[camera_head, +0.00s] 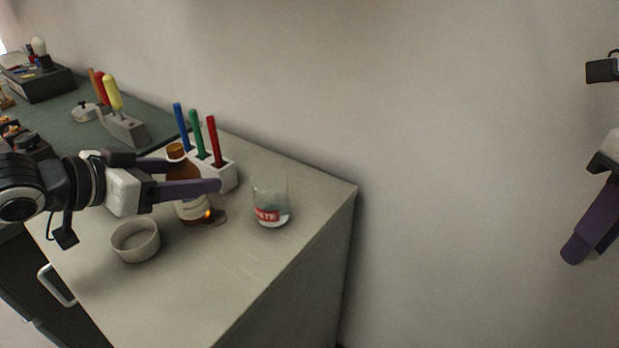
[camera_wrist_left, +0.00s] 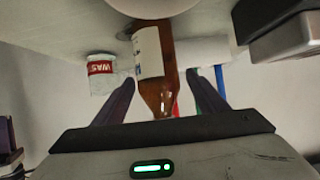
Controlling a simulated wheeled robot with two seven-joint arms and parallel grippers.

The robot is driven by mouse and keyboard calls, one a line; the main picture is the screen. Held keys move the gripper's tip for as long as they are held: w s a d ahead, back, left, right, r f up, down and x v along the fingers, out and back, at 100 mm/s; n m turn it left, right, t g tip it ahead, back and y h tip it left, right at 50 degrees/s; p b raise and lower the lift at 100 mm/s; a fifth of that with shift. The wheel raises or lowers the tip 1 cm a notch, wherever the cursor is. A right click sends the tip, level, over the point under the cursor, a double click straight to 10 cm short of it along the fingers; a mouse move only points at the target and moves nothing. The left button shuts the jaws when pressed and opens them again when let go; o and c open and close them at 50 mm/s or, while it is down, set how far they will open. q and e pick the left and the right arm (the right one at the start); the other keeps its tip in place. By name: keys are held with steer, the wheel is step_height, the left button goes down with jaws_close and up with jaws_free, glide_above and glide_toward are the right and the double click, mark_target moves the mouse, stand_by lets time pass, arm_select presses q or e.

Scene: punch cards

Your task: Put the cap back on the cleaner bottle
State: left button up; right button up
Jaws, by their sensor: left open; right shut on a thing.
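The brown cleaner bottle (camera_head: 187,188) with a white label stands upright on the bench, its neck at the top. It also shows in the left wrist view (camera_wrist_left: 158,75), between the fingers. My left gripper (camera_head: 200,176) is open, with one purple finger on each side of the bottle; I cannot tell whether they touch it. Its fingers also show in the left wrist view (camera_wrist_left: 163,90). My right gripper (camera_head: 590,230) is only partly in view at the right edge, away from the bench. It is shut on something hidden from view.
A glass beaker with a red waste label (camera_head: 271,205) stands right of the bottle. A grey bowl (camera_head: 136,243) is in front. A white holder (camera_head: 226,177) with blue, green and red sticks stands close behind. The bench's front right area is clear. A green mat (camera_head: 62,119) lies further left.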

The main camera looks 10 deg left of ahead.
arm_select(q)
steer(key=shift+w+d+f, duration=0.2)
steer(key=shift+w+f, duration=0.05)
steer(key=shift+w, duration=0.15)
arm_select(e)
steer(key=shift+f, duration=0.25)
arm_select(q)
steer(key=shift+w+d+f, duration=0.15)
steer(key=shift+w+f, duration=0.2)
steer(key=shift+w, duration=0.25)
arm_select(e)
steer(key=shift+r, duration=0.15)
arm_select(q)
steer(key=shift+w+d+f, duration=0.25)
steer(key=shift+w+f, duration=0.05)
steer(key=c, duration=1.3)
steer(key=shift+r, duration=0.25)
arm_select(e)
steer(key=shift+r, duration=0.1)
